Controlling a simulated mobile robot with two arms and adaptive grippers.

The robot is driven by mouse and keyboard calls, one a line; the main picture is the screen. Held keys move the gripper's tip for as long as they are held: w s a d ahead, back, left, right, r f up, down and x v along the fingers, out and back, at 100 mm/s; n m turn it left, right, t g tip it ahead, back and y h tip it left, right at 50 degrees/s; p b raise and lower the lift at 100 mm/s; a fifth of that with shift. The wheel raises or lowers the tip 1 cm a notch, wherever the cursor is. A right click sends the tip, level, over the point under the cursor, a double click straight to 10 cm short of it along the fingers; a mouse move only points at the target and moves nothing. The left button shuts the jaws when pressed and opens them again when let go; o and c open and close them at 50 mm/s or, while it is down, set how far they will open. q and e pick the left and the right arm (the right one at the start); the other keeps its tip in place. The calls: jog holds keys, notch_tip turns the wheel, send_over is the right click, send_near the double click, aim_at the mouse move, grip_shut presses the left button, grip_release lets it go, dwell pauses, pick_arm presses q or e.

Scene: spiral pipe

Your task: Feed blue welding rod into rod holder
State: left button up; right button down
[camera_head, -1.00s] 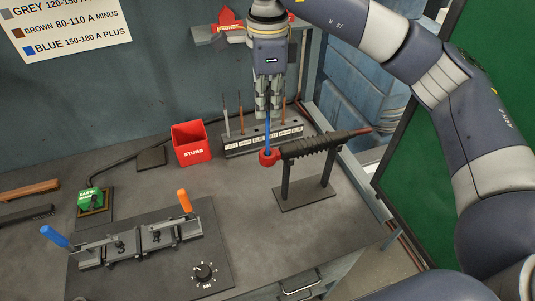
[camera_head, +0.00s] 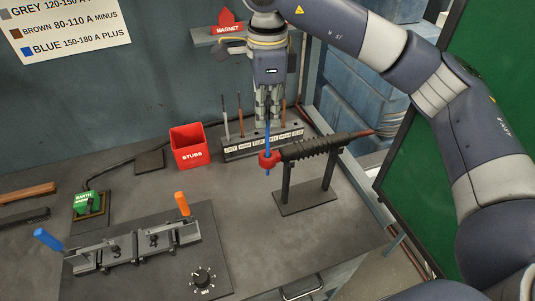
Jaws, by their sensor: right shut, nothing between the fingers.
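The blue welding rod (camera_head: 267,138) stands upright in the red head of the rod holder (camera_head: 269,160), and its lower end shows just below that head. The holder's black ribbed handle (camera_head: 312,149) rests on a black stand. My right gripper (camera_head: 267,122) points down at the rod's upper part, with its fingers shut and nothing held between them. The rod's top overlaps the fingers in the picture, so the exact gap or contact there is hidden. My left gripper is not in view.
A labelled rod rack (camera_head: 240,147) with a grey and a brown rod stands behind the holder. A red stubs box (camera_head: 189,148) is to its left. A clamp fixture (camera_head: 150,262) with blue and orange handles lies at front left. Bare bench lies between fixture and stand.

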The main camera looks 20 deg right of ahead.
aim_at(268, 148)
jog(key=shift+f+b, duration=1.5)
jog(key=shift+f, duration=0.45)
jog(key=shift+f, duration=0.1)
jog(key=shift+f+b, duration=1.65)
jog(key=shift+f, duration=0.25)
jog(key=shift+f, duration=0.1)
jog(key=shift+f+b, duration=0.6)
jog(key=shift+f, duration=0.05)
jog(key=shift+r, duration=0.1)
jog(key=c, duration=1.8)
grip_release()
jog(key=shift+s, duration=0.1)
